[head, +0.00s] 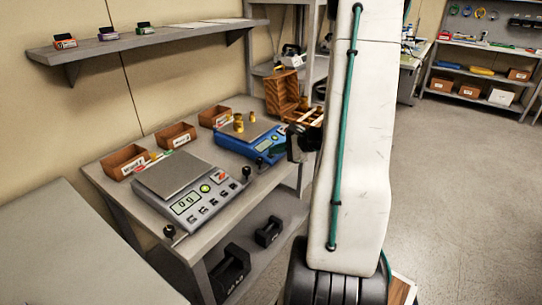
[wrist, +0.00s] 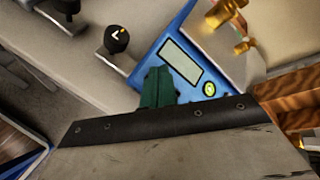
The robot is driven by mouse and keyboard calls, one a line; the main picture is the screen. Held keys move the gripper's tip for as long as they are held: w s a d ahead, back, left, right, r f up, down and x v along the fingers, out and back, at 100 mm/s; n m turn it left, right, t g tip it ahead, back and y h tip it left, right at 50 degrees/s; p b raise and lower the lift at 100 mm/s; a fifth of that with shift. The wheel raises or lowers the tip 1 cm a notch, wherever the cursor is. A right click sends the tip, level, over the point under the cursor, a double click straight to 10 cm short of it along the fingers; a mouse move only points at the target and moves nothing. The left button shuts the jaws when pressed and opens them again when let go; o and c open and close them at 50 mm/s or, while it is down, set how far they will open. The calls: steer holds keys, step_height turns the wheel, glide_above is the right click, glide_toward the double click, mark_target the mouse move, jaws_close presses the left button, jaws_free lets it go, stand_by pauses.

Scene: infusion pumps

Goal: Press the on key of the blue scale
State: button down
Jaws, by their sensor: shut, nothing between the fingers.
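The blue scale (head: 233,145) stands on the workbench behind the grey scale, with brass weights (head: 239,123) on its pan. In the wrist view the blue scale's body (wrist: 147,55) shows a blank-looking display (wrist: 181,62) and a round green key (wrist: 209,89) beside it. I cannot read any label on the key. My gripper (wrist: 157,86) has green fingers, shut and empty, over the scale's front edge, left of the green key in the wrist view. Its tip overlaps the front panel in the picture; I cannot tell whether it touches. Other keys may be hidden behind it.
A grey scale (head: 188,208) with a lit display stands at the near side of the bench. Black knobs (wrist: 117,39) stick out by the scales. Label boxes (head: 176,135) line the wall side. A wooden case (head: 283,92) stands behind the blue scale.

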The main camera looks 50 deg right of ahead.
steer(key=shift+s+r, duration=0.15)
steer(key=shift+r, duration=0.3)
steer(key=shift+r, duration=0.1)
steer(key=shift+s+r, duration=0.25)
steer(key=shift+r, duration=0.7)
steer(key=shift+s+r, duration=0.3)
steer(key=shift+r, duration=0.6)
steer(key=shift+s+r, duration=0.25)
steer(key=shift+r, duration=0.7)
